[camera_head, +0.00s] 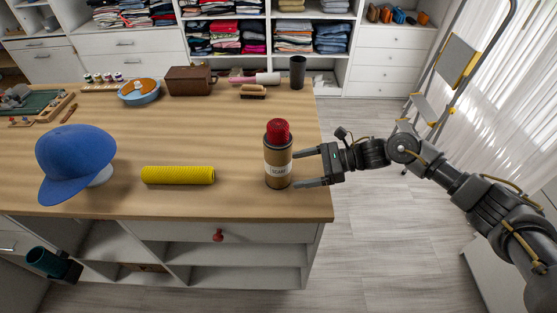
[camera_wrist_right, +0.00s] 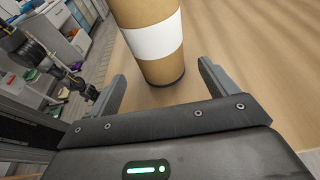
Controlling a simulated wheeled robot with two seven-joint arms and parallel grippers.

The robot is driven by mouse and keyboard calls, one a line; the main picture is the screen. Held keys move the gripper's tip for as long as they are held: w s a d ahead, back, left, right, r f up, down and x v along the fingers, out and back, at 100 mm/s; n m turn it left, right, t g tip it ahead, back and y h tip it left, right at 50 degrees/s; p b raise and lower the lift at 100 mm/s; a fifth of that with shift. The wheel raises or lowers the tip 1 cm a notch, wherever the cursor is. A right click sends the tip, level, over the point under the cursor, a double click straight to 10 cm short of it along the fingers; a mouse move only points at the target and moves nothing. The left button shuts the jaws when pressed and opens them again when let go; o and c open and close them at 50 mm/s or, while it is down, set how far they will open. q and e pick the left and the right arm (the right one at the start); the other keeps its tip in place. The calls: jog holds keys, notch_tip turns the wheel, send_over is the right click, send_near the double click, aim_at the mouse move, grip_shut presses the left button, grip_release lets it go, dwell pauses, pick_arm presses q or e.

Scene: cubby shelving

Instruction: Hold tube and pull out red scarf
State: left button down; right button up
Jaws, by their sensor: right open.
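The tube (camera_head: 278,172) is a brown cardboard cylinder with a white label, upright near the table's right front edge. The red scarf (camera_head: 278,131) is bunched in its top and sticks out above the rim. My right gripper (camera_head: 298,168) is open just right of the tube, its fingers pointing at it. In the right wrist view the tube (camera_wrist_right: 152,68) stands ahead of and between the open fingers (camera_wrist_right: 160,78), with no grip on it; its top is out of frame. My left gripper (camera_wrist_right: 90,93) seems to show small at the left there; its jaws are unclear.
On the wooden table (camera_head: 220,130) lie a yellow roll (camera_head: 178,175) left of the tube and a blue cap (camera_head: 75,160) farther left.

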aim_at(285, 173)
jog(key=b+x, duration=0.1)
jog(key=x, duration=0.1)
jog(key=b+x, duration=0.1)
jog(key=x, duration=0.1)
jog(key=shift+f, duration=0.25)
jog(key=shift+a+f+b, duration=0.15)
jog(key=shift+a+b, duration=0.45)
jog(key=shift+a, duration=0.35)
jog(key=c, duration=0.8)
jog(key=shift+o, duration=0.2)
jog(key=o, duration=0.6)
jog(key=c, duration=0.6)
